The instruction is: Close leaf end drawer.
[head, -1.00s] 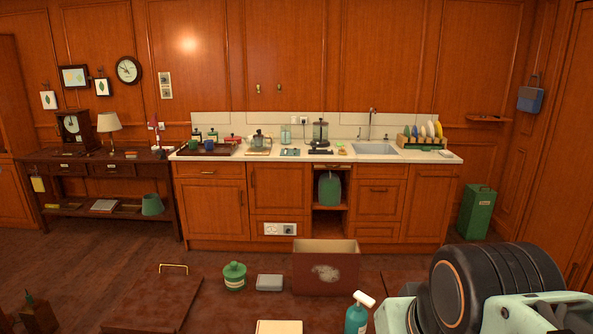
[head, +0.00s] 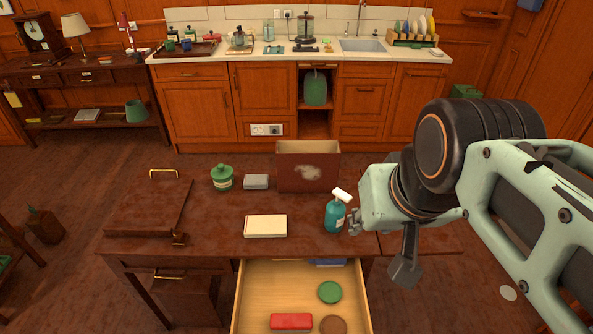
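A pale wooden drawer (head: 248,300) is pulled out from the front of the dark brown table (head: 205,228), and its near end is cut off by the bottom of the picture. In it lie a red box (head: 291,321), a green disc (head: 330,292), a brown disc (head: 333,325) and a blue item partly under the tabletop. The drawer's front and handle are out of view. My gripper (head: 380,247) is to the right of the drawer, near the table's front edge. Its dark fingers stand apart, so it looks open, with nothing seen between them.
On the table are a teal spray bottle (head: 335,215) close to my gripper, a cream book (head: 266,226), a brown box (head: 308,168), a green jar (head: 222,178) and a grey box (head: 256,182). A lidded slope (head: 150,205) stands at left. Floor shows right of the table.

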